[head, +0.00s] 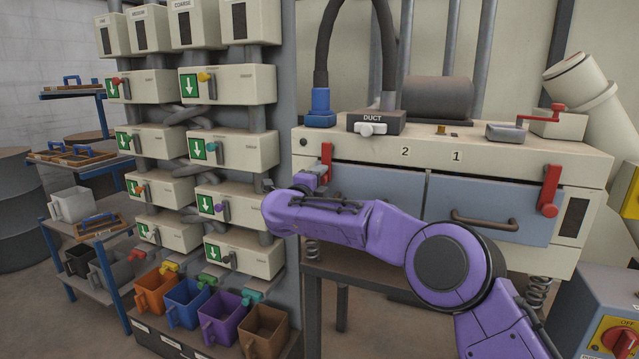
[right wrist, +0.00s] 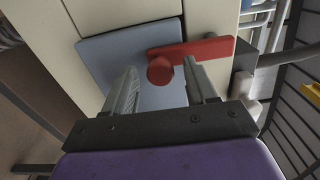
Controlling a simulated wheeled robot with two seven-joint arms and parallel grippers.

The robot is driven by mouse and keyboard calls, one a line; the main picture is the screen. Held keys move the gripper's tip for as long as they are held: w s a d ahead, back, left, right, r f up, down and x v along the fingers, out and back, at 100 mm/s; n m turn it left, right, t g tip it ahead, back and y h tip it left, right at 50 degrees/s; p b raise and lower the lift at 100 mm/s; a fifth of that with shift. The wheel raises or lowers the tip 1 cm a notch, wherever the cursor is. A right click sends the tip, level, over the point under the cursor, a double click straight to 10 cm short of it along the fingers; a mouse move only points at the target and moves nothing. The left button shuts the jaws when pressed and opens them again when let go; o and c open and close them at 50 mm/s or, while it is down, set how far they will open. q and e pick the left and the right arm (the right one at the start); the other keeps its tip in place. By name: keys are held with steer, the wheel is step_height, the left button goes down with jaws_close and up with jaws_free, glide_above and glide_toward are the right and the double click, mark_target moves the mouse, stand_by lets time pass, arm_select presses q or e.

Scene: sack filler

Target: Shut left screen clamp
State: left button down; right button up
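The left screen clamp (head: 327,157) is a red lever at the left end of the machine's front, beside the blue-grey screen panel marked 2 (head: 376,188). Its lower part is hidden behind my right gripper (head: 308,180) in the head view. In the right wrist view the red lever (right wrist: 205,48) lies across the top, with its round red knob (right wrist: 160,70) near the fingertips. My right gripper (right wrist: 160,90) is open, with a finger on either side of the knob. I cannot tell whether either finger touches it. My left gripper is not in view.
The right red clamp (head: 550,190) hangs at the right end, beside panel 1 with its handle (head: 484,220). A duct block (head: 376,123) and a red-handled crank (head: 556,120) are on top. A rack of dispensers (head: 237,154) stands close at left.

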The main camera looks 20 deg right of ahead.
steer(key=b+v, duration=0.2)
steer(key=v, duration=0.8)
steer(key=shift+s+a, duration=0.2)
steer(key=shift+a, duration=0.05)
